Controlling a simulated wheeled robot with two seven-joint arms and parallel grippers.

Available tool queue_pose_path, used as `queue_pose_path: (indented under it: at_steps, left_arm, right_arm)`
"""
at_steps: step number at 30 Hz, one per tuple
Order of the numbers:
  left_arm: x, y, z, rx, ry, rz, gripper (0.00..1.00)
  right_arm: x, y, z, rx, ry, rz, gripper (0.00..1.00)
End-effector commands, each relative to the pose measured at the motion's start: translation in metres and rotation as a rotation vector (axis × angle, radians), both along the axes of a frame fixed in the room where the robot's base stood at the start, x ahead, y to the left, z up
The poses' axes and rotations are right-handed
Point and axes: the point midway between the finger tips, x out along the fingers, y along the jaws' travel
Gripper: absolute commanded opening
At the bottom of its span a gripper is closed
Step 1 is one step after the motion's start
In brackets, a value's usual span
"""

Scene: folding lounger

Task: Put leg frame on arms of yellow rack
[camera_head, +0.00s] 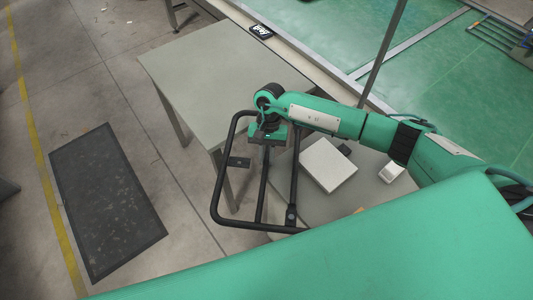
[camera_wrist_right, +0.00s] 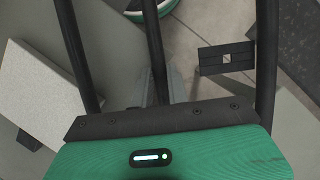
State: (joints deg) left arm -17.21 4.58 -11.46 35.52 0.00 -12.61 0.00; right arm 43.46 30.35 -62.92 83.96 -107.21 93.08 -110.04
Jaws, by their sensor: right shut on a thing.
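The leg frame (camera_head: 262,190) is a black tubular loop with bars and small plates. In the head view it hangs in the air near the middle, over the gap beside the grey tables. My right gripper (camera_head: 267,138) is shut on the frame at its far end. In the right wrist view the frame's dark bars (camera_wrist_right: 157,50) run away from the gripper, and a plate with a square hole (camera_wrist_right: 227,58) shows on one side. No yellow rack shows in either view. My left gripper is not in view.
A bare grey table (camera_head: 205,75) stands behind the frame. A white box (camera_head: 328,164) and a smaller white item (camera_head: 391,172) are on a grey surface to the right. A dark mat (camera_head: 108,200) lies on the floor at left, with open floor around it.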

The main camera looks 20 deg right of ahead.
Motion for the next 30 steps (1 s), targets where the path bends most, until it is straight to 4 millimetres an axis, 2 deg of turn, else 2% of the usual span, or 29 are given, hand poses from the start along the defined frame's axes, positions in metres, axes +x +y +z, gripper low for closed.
queue_pose_path:
  at_steps: [12, 13, 15, 16, 24, 28, 30]
  left_arm:
    - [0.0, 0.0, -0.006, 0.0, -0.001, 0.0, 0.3]
    - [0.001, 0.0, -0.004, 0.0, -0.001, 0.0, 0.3]
    - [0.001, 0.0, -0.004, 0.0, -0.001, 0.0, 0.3]
    - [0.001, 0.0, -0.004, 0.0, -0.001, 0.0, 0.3]
    - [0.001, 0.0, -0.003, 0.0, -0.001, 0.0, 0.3]
    - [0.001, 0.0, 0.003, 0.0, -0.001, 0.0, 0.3]
    - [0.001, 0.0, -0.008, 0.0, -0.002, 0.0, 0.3]
  right_arm:
    - [0.001, 0.0, -0.003, 0.001, -0.003, 0.0, 0.0]
    - [0.0, 0.0, -0.003, 0.0, -0.001, 0.0, 0.22]
    - [0.0, 0.0, -0.003, 0.0, -0.001, 0.0, 0.36]
    - [0.0, 0.0, -0.003, 0.0, -0.001, 0.0, 0.38]
    - [0.0, 0.0, -0.002, 0.0, -0.001, 0.0, 0.38]
    - [0.0, 0.0, 0.003, 0.0, 0.0, 0.0, 0.38]
    - [0.006, -0.002, 0.008, -0.001, -0.005, 0.0, 0.38]
